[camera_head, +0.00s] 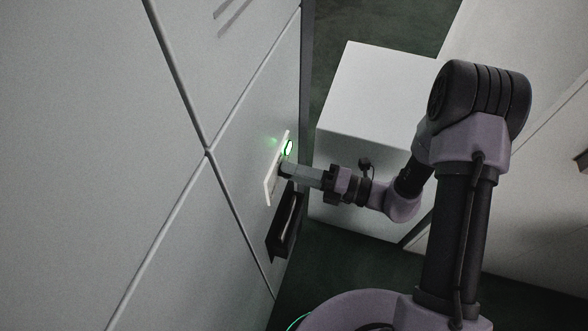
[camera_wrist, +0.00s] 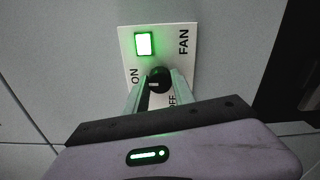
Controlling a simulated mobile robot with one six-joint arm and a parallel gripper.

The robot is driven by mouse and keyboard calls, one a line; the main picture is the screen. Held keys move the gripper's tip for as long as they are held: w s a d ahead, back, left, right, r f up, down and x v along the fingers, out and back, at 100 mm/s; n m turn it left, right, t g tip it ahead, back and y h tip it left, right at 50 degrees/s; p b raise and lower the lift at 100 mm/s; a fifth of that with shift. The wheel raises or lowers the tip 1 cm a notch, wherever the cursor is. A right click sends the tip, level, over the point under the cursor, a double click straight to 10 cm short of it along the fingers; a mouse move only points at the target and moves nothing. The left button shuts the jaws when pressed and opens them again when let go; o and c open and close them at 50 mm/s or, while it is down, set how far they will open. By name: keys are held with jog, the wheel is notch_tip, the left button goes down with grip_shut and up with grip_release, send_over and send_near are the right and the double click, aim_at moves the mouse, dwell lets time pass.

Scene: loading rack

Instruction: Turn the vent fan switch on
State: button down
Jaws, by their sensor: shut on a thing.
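The vent fan switch is a white plate (camera_wrist: 185,65) on a grey panel, marked FAN, ON and OFF in the wrist view. The plate also shows in the head view (camera_head: 269,188). A black round knob (camera_wrist: 159,75) sits on it, with a white mark on its left part, on the side of the ON label. The square lamp (camera_wrist: 145,43) glows green; its glow shows in the head view (camera_head: 289,148) too. My gripper (camera_wrist: 158,82) is shut on the knob, one finger on each side. In the head view my gripper (camera_head: 287,170) reaches the plate from the right and hides the knob.
A black recessed box or handle (camera_head: 283,228) sits on the panel just below the plate. A white block (camera_head: 375,95) stands behind my arm. Pale cabinet fronts (camera_head: 75,160) fill the left. Dark green floor (camera_head: 345,270) shows below my arm.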

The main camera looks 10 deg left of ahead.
jog(key=c, duration=1.1)
grip_release()
jog(key=shift+o, duration=0.2)
jog(key=shift+d, duration=0.15)
jog(key=s+d, duration=0.1)
jog(key=d, duration=1.6)
jog(key=shift+s, duration=0.2)
